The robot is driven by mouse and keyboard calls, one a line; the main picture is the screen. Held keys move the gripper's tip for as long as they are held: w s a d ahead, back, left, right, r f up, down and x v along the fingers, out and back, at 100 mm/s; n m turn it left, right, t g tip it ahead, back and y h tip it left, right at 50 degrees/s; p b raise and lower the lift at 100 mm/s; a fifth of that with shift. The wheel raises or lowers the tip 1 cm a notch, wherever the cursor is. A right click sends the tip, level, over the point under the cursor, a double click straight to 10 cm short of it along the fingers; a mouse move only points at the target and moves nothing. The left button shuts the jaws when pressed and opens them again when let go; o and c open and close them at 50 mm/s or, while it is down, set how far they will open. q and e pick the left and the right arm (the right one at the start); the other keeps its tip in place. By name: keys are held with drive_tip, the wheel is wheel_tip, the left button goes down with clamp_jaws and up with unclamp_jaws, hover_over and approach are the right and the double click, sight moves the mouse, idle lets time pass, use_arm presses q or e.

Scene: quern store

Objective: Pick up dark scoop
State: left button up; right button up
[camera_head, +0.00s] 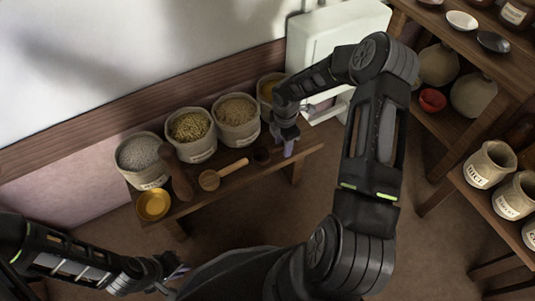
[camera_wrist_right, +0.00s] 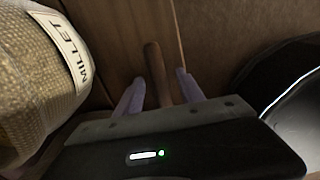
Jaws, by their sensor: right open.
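The dark scoop (camera_head: 262,156) lies on the low wooden bench, its bowl showing just left of my right gripper (camera_head: 288,147). In the right wrist view, a brown handle (camera_wrist_right: 153,62), which looks like the dark scoop's, runs between the two pale fingers of my right gripper (camera_wrist_right: 159,88). The gripper is open around it, with a gap seen at each side. The scoop's bowl does not show in that view. My left gripper (camera_head: 176,279) is low at the left, away from the bench; its jaws are too small to judge.
A lighter wooden scoop (camera_head: 211,179) lies left of the dark one. Several filled sacks (camera_head: 238,119) stand along the bench's back, with a millet sack (camera_wrist_right: 38,80) close by the right gripper. A yellow bowl (camera_head: 153,204) sits at the bench's left end. Shelves (camera_head: 440,125) stand right.

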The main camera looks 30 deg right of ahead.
drive_tip(key=shift+c, duration=0.5)
clamp_jaws()
